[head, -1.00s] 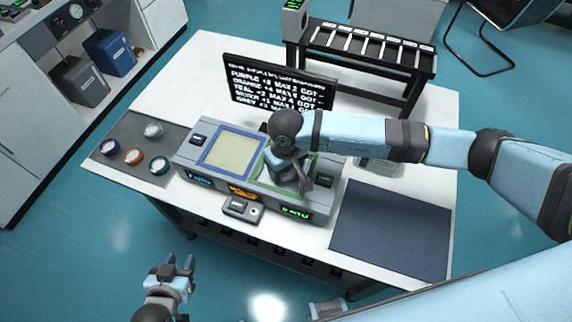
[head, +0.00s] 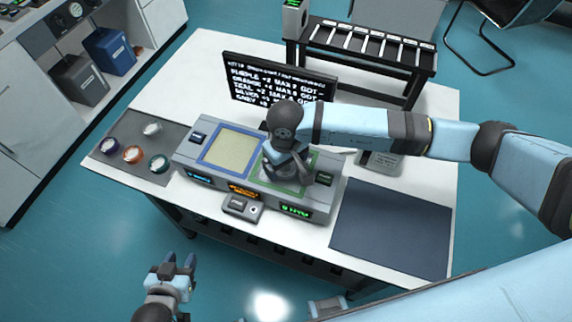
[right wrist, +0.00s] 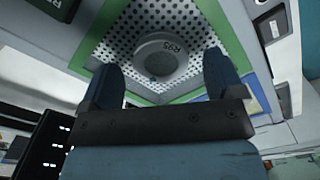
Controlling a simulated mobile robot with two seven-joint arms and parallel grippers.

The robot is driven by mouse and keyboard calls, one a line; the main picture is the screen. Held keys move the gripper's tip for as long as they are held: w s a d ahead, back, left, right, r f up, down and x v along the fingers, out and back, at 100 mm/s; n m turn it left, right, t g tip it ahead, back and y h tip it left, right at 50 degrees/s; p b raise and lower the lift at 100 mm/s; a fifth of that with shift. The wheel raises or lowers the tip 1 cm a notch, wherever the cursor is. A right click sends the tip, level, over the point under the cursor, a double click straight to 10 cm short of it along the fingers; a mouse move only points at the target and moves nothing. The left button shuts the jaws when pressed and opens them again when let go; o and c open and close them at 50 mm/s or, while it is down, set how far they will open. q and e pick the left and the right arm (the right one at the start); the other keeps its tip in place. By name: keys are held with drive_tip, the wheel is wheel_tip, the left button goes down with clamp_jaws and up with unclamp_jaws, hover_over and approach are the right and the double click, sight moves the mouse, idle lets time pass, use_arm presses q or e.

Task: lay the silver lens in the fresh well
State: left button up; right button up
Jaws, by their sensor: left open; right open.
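A grey disc marked R95 (right wrist: 159,58) lies on the perforated floor of the green-bordered well (right wrist: 193,22). A pale round lens (head: 152,129) sits on the dark mat at the left; I cannot tell which of the two is the silver lens. My right gripper (head: 296,182) is over the green-framed well (head: 314,160), hiding much of it. In the right wrist view its open fingers (right wrist: 165,82) stand either side of the disc's near edge, holding nothing. A blue-framed well (head: 231,153) beside it looks empty. My left gripper (head: 180,262) is open and empty, off the table's front.
Purple (head: 109,146), orange (head: 133,154) and teal (head: 158,163) rimmed lenses lie on the left mat (head: 116,127). A screen (head: 278,82) stands behind the wells. A small box (head: 242,207) sits in front. The dark right mat (head: 392,228) is bare.

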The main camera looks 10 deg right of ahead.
sight(286, 168)
wheel_tip(286, 168, up, 10)
drive_tip(key=b, duration=0.2)
drive_tip(key=shift+r, duration=0.15)
idle(0.4)
